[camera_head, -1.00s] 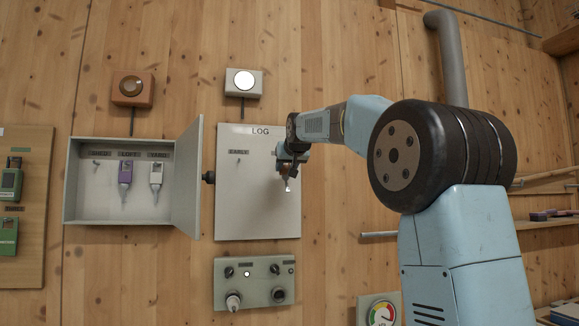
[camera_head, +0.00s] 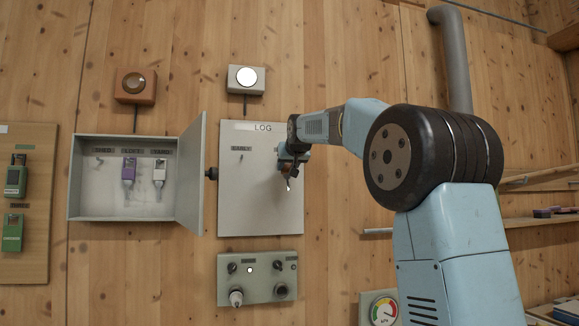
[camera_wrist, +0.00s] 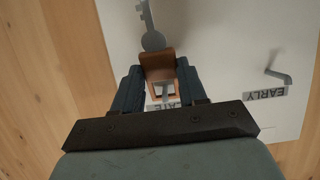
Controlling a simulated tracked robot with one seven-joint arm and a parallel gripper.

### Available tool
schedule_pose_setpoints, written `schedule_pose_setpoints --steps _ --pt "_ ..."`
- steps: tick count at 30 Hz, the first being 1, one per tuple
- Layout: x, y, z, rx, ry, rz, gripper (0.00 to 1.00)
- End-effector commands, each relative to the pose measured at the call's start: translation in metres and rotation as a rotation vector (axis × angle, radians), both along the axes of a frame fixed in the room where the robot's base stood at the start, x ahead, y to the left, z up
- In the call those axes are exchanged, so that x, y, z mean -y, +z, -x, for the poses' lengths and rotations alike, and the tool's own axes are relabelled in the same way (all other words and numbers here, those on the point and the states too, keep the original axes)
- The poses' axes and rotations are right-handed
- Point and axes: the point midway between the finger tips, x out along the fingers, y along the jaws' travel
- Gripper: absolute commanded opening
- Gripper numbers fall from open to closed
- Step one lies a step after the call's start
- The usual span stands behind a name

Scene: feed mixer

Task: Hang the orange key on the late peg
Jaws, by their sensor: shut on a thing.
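My gripper (camera_wrist: 160,75) is shut on the orange key, whose orange-brown head (camera_wrist: 158,60) sits between the fingertips in the wrist view. Its grey shaft (camera_wrist: 149,22) points away to the top of that view. In the head view my gripper (camera_head: 291,164) is at the right part of the grey LOG board (camera_head: 245,205), with the key (camera_head: 288,182) hanging below it. A partly hidden label ending in "ATE" (camera_wrist: 165,105) shows between the fingers. I cannot clearly make out the late peg or whether the key touches it.
The bare early peg (camera_wrist: 280,76) is beside its EARLY label (camera_wrist: 265,94). Left of the board is an open key cabinet (camera_head: 85,205) with a purple key (camera_head: 129,169) and a white key (camera_head: 159,170); its door (camera_head: 190,180) stands out. A control box (camera_head: 262,290) is below.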

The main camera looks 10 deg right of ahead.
Motion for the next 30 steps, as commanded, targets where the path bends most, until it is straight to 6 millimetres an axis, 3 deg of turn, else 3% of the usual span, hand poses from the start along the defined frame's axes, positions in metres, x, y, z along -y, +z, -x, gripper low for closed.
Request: schedule_pose_setpoints --steps 7,8,17,26,30 --pt "0.000 -0.004 -0.001 -0.008 0.000 0.000 0.13" --pt "0.000 -0.004 -0.001 -0.008 0.000 0.000 0.43" --pt "0.001 -0.002 -0.001 -0.005 0.000 0.000 0.71" --pt "0.001 -0.001 0.001 -0.003 -0.001 0.000 0.71" --pt "0.001 0.005 0.013 -0.001 -0.001 0.000 0.71"
